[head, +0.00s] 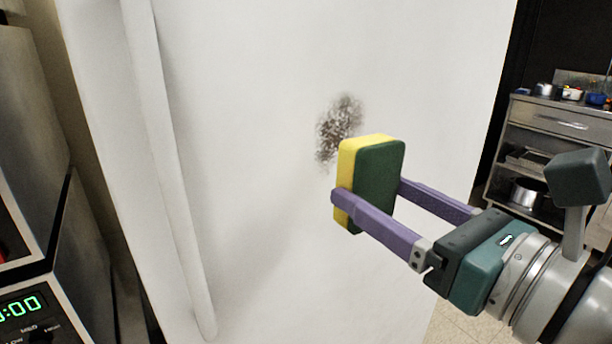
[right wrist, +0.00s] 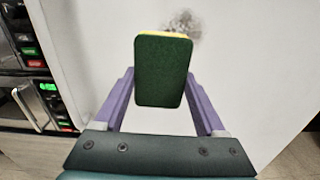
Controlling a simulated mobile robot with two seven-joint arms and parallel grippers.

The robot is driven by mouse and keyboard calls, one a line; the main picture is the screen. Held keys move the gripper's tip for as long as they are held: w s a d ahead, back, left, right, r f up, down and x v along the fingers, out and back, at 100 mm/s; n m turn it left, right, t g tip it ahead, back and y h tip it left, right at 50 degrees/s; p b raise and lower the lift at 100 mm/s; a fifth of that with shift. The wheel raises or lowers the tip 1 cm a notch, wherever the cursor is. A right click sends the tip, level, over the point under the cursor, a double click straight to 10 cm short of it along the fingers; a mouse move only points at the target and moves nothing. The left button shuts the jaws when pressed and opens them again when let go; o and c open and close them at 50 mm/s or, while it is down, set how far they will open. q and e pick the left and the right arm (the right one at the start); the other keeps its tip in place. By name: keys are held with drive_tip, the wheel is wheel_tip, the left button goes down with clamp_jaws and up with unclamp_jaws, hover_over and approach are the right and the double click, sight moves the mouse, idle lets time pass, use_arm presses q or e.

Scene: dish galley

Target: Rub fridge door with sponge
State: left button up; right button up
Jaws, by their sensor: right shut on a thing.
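The white fridge door (head: 250,220) fills the middle of the head view, with a long vertical handle (head: 165,150) on its left. A dark speckled stain (head: 338,128) marks the door; it also shows in the right wrist view (right wrist: 184,26). My right gripper (head: 368,190) is shut on a yellow and green sponge (head: 380,180), which stands upright between its purple fingers. The yellow side faces the door, just below and right of the stain. I cannot tell whether the sponge touches the door. The sponge also shows in the right wrist view (right wrist: 162,70). My left gripper is not in view.
Ovens or microwaves with a green display (head: 20,308) stand close on the left. A metal shelf unit (head: 550,125) with pots stands at the back right. Tiled floor (head: 465,322) shows at the lower right. The door surface around the stain is clear.

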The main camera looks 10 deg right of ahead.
sight(318, 161)
drive_tip(key=shift+x, duration=0.8)
drive_tip(key=shift+p+x, duration=0.3)
drive_tip(key=shift+x, duration=1.15)
drive_tip(key=shift+w+a, duration=0.15)
drive_tip(key=shift+w, duration=0.1)
drive_tip(key=shift+w, duration=0.2)
drive_tip(key=shift+w+a, duration=0.3)
drive_tip(key=shift+w, duration=0.4)
